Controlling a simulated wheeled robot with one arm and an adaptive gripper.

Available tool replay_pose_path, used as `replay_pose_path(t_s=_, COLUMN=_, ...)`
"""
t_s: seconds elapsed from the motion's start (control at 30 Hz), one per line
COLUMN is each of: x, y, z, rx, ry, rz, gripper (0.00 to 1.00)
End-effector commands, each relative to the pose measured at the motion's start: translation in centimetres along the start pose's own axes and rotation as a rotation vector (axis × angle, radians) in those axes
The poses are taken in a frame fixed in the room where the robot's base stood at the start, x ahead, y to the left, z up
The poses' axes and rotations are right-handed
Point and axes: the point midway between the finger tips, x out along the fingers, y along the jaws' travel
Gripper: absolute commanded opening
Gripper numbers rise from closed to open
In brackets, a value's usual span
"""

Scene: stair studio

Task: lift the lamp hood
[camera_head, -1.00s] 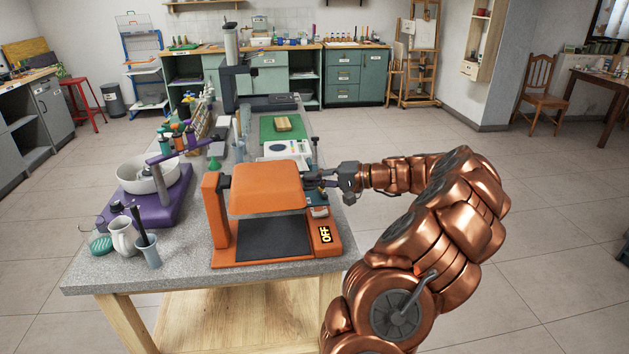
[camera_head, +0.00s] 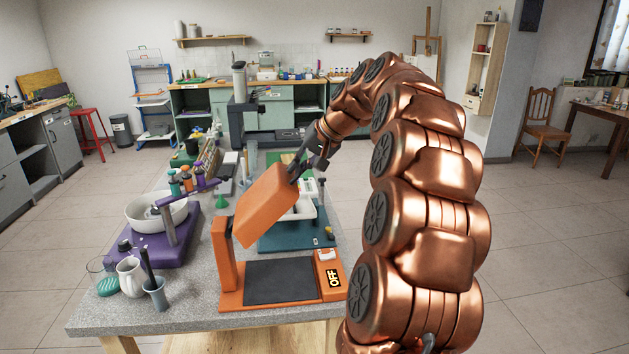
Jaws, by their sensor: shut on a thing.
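The orange lamp hood (camera_head: 265,208) is raised and tilted up on its right side, above the black pad (camera_head: 281,281) of its orange base (camera_head: 230,299). It joins the orange post (camera_head: 224,253) at the left. My gripper (camera_head: 297,171) is at the hood's upper right edge and is shut on it; the fingertips are partly hidden.
On the left stand a purple device with a white bowl (camera_head: 156,213), a white mug (camera_head: 131,276) and a grey cup (camera_head: 157,294). A teal device with a white tray (camera_head: 299,234) lies behind the lamp.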

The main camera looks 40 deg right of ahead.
Motion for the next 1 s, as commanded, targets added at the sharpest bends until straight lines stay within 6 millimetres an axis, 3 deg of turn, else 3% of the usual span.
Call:
replay_pose_path(t_s=0.03, x=-0.6, y=-1.5, z=-0.2, rx=-0.023, ry=0.001, rz=0.043, gripper=0.0)
replay_pose_path(t_s=0.2, x=-1.1, y=-4.9, z=-0.5, rx=-0.08, ry=0.002, rz=0.179, gripper=0.0)
replay_pose_path(t_s=0.5, x=-0.9, y=-9.4, z=-0.4, rx=-0.151, ry=0.0, rz=0.356, gripper=0.0)
replay_pose_path(t_s=0.73, x=-0.6, y=-10.9, z=-0.3, rx=-0.177, ry=-0.003, rz=0.427, gripper=0.0)
replay_pose_path(t_s=1.0, x=-0.3, y=-11.4, z=-0.1, rx=-0.187, ry=-0.005, rz=0.449, gripper=0.0)
